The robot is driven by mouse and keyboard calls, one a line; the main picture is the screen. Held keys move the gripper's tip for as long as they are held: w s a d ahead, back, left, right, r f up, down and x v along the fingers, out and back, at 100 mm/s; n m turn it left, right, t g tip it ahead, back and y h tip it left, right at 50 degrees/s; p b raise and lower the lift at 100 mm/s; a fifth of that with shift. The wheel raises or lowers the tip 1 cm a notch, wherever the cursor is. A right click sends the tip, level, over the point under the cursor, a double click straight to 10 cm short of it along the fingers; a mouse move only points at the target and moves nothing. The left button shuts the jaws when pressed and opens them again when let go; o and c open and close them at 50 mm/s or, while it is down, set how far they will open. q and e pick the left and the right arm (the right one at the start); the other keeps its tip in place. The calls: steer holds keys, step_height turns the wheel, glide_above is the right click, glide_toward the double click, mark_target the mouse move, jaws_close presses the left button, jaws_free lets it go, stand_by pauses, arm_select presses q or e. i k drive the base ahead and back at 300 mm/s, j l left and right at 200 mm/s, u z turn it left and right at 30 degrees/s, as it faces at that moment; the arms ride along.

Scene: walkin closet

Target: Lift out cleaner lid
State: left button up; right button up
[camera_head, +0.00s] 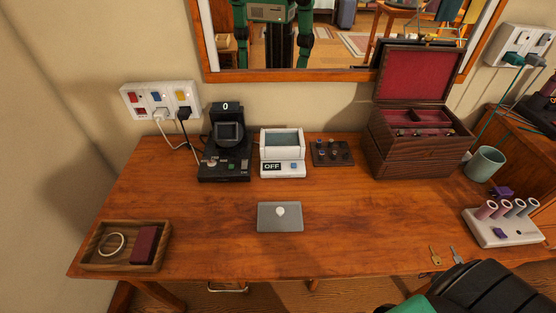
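The white cleaner (283,167) stands at the back middle of the desk, with a display reading OFF and an uncovered basin on top. A flat grey plate with a round white knob, which looks like the cleaner lid (293,224), lies on the desk in front of it, apart from it. My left gripper is not in view.
A black device (228,155) stands left of the cleaner, and a small dark tray (345,158) right of it. A wooden tray (92,262) is front left.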

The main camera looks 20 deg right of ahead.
mark_target(283, 217)
steer(key=k+z, duration=0.1)
steer(key=z, duration=0.6)
